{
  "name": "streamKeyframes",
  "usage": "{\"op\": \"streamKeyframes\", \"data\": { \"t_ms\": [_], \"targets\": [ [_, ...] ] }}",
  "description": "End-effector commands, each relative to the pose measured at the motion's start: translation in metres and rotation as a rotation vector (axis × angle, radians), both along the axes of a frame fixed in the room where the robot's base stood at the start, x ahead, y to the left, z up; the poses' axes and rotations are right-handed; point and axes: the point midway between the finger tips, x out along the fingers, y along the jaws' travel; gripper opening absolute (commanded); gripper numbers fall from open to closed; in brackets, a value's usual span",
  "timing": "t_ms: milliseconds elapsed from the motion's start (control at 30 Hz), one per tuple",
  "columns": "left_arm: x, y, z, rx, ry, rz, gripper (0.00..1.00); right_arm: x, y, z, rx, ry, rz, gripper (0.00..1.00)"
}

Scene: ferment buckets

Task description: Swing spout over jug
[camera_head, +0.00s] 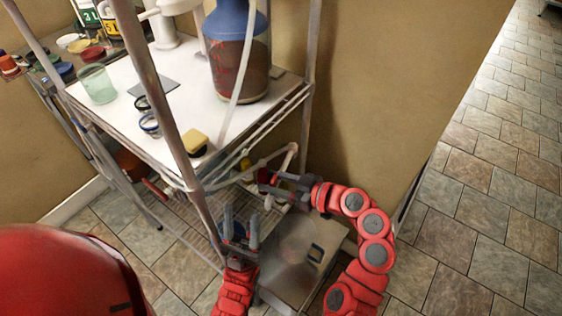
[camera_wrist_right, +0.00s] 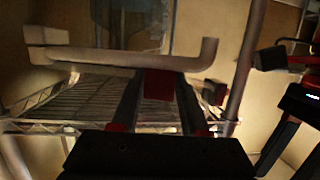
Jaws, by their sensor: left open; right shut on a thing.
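A pale pipe, apparently the spout (camera_head: 252,164), runs below the right end of the shelf's white top and bends at its right end. In the right wrist view the pipe (camera_wrist_right: 110,58) lies across, with its end turned up. My right gripper (camera_head: 274,186) is at the pipe; in its wrist view the fingers (camera_wrist_right: 158,92) close on a red block (camera_wrist_right: 158,83) against the pipe. My left gripper (camera_head: 240,228) is open and empty, lower down, fingers upward. A green translucent vessel (camera_head: 98,84) stands on the shelf's left; whether it is the jug I cannot tell.
A blue and brown bucket (camera_head: 238,50) with a pale tube stands on the white shelf top (camera_head: 190,105). A yellow sponge (camera_head: 195,143) lies at its front edge. A shelf post (camera_head: 160,85) rises before it. A metallic box (camera_head: 290,255) sits below my grippers. Tiled floor is clear at right.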

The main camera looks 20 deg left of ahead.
Motion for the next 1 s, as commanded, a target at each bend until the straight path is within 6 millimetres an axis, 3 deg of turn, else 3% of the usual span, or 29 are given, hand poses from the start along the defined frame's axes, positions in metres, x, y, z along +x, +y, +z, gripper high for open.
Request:
{"op": "streamKeyframes", "data": {
  "t_ms": [467, 1000],
  "targets": [
    [0.000, 0.000, -0.007, 0.000, 0.000, 0.000, 0.50, -0.005, -0.003, -0.004, -0.004, 0.008, 0.027, 0.21],
    [0.000, 0.000, -0.031, 0.000, 0.000, 0.000, 0.50, -0.004, -0.022, -0.004, -0.003, 0.007, 0.088, 0.20]
  ]
}}
